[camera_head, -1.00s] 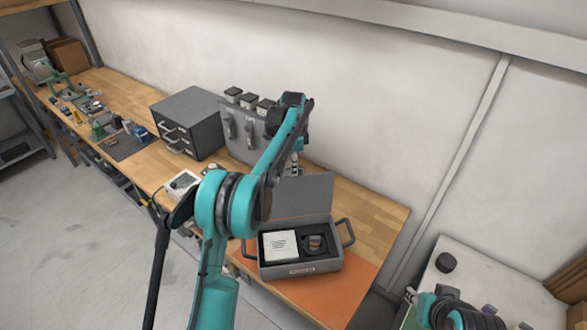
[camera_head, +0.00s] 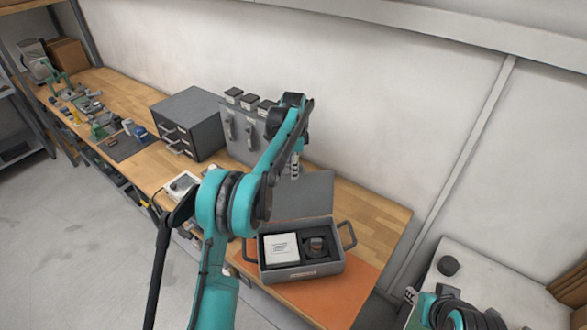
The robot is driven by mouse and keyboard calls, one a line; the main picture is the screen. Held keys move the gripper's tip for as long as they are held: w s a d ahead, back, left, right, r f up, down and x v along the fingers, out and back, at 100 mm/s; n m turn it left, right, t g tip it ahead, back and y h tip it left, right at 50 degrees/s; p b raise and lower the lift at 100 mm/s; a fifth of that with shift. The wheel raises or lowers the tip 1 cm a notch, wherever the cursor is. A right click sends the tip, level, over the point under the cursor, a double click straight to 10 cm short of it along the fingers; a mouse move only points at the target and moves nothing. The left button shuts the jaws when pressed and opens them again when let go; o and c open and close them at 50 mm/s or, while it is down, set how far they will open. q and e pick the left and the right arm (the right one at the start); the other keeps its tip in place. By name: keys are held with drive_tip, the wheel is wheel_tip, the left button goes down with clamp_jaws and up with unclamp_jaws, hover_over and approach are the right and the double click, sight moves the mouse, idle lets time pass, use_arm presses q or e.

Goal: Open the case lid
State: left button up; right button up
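The grey case (camera_head: 302,270) stands on an orange mat (camera_head: 345,290) at the front of the wooden bench. Its lid (camera_head: 303,194) is open and leans back behind the box. Inside the case are a white box or booklet (camera_head: 281,247) and a dark round part (camera_head: 316,246) in a recess. My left gripper (camera_head: 295,172) hangs above and behind the lid, seemingly apart from it; its fingers are small and partly hidden by my arm. My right gripper (camera_head: 411,293) is at the bottom right, away from the case, and only its tip shows.
A grey drawer cabinet (camera_head: 190,122) and a grey panel with black-topped parts (camera_head: 243,130) stand behind on the bench. Tools lie on a dark mat (camera_head: 128,142) at the left. A white table (camera_head: 480,275) with a black knob (camera_head: 448,265) is at the right.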

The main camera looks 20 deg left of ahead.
use_arm(q)
drive_tip(key=shift+r, duration=0.1)
wheel_tip(320, 180, up, 12)
idle(0.5)
drive_tip(key=shift+s, duration=0.1)
drive_tip(key=s+d+f+n+t+b, duration=0.25)
drive_tip(key=s+b, duration=0.35)
drive_tip(key=s, duration=0.3)
drive_tip(key=s+d+f+n+t+b, duration=0.1)
drive_tip(key=s+f+n+b, duration=0.3)
drive_tip(key=s+b, duration=0.3)
drive_tip(key=s+d+f+n+t+b, duration=0.1)
drive_tip(key=s+f+n+t+b, duration=0.2)
drive_tip(key=s+f, duration=1.7)
drive_tip(key=n+b, duration=0.3)
drive_tip(key=b, duration=0.1)
drive_tip(key=shift+s+f+t, duration=0.2)
drive_tip(key=shift+f+t, duration=0.15)
drive_tip(key=shift+f, duration=0.05)
drive_tip(key=shift+n, duration=0.25)
idle(2.1)
